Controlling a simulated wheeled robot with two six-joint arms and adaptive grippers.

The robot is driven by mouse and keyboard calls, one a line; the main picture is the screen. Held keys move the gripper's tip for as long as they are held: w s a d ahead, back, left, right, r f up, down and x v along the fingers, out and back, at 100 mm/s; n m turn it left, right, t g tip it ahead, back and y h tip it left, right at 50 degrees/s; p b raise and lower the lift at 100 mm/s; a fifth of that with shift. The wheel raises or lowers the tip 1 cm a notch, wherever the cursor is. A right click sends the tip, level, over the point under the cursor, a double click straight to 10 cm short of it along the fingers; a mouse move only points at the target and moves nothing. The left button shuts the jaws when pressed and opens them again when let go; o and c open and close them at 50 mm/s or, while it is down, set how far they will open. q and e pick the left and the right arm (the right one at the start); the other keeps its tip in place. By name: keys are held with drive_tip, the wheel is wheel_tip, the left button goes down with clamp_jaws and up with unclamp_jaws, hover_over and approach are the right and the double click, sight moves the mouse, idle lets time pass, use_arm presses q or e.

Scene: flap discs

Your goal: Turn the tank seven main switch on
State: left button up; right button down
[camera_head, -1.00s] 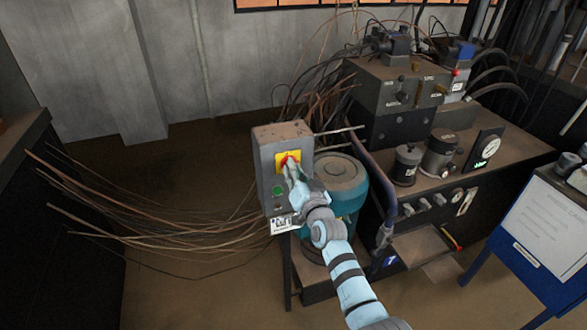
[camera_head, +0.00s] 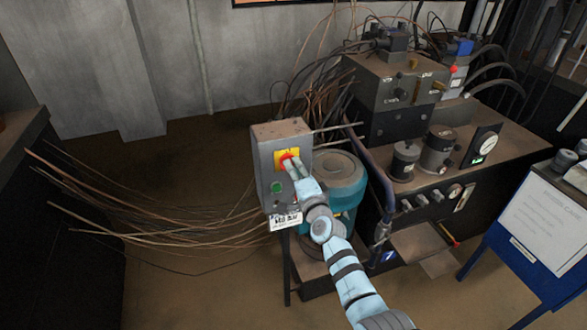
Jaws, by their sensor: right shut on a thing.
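A grey switch box (camera_head: 264,170) stands in the middle of the head view. On its front is a red rotary switch (camera_head: 287,157) on a yellow plate (camera_head: 280,163). A green button (camera_head: 276,187) sits below it, and a white label (camera_head: 284,221) hangs at the bottom of the box. My right gripper (camera_head: 290,163) is at the red switch, shut on its knob. The fingers hide part of the knob, so its exact angle is hard to tell. My left gripper is not in view.
A teal motor (camera_head: 347,181) stands just behind and right of the box. A dark machine bench (camera_head: 480,165) with gauges and valves fills the right. Loose brown cables (camera_head: 150,228) spread across the left. A blue stand (camera_head: 515,245) with a sign is at far right.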

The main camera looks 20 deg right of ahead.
drive_tip(key=shift+f+m, duration=0.15)
drive_tip(key=shift+m, duration=0.85)
drive_tip(key=c, duration=1.6)
unclamp_jaws()
drive_tip(key=s, duration=1.2)
drive_tip(key=shift+d, duration=0.4)
